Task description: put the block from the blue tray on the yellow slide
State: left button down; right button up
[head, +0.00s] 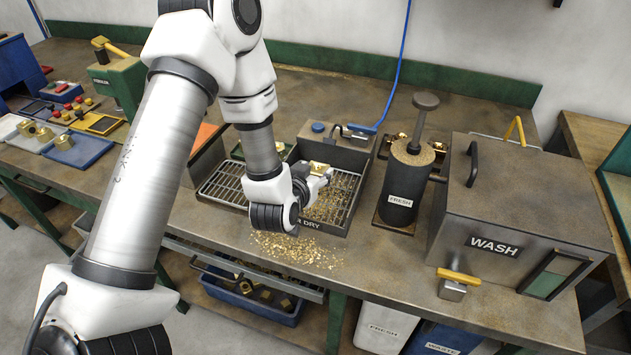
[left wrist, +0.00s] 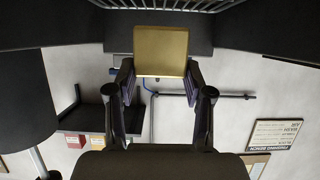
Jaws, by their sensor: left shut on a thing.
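My left gripper (head: 322,176) is shut on a brass block (head: 318,166) over the grated dry station. In the left wrist view, the square brass block (left wrist: 160,50) sits between the two fingertips of the left gripper (left wrist: 160,80). The blue tray (head: 82,152) lies at the far left of the bench, with a small brass piece (head: 64,142) on it. A flat yellow-framed piece (head: 103,124) lies just behind that tray; I cannot tell whether it is the yellow slide. My right gripper is not in view.
The dry station's grate (head: 222,185) and brass chips (head: 300,250) lie around the gripper. A yellow-handled part (head: 457,280) sits at the box's front. A green machine (head: 120,82) stands back left.

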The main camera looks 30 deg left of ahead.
pick_arm(q)
notch_tip(320, 180, down, 3)
jog(key=shift+w, duration=0.15)
jog(key=shift+f, duration=0.2)
jog(key=shift+c, duration=2.2)
grip_release()
jog(key=shift+d, duration=0.1)
jog(key=shift+s, duration=0.2)
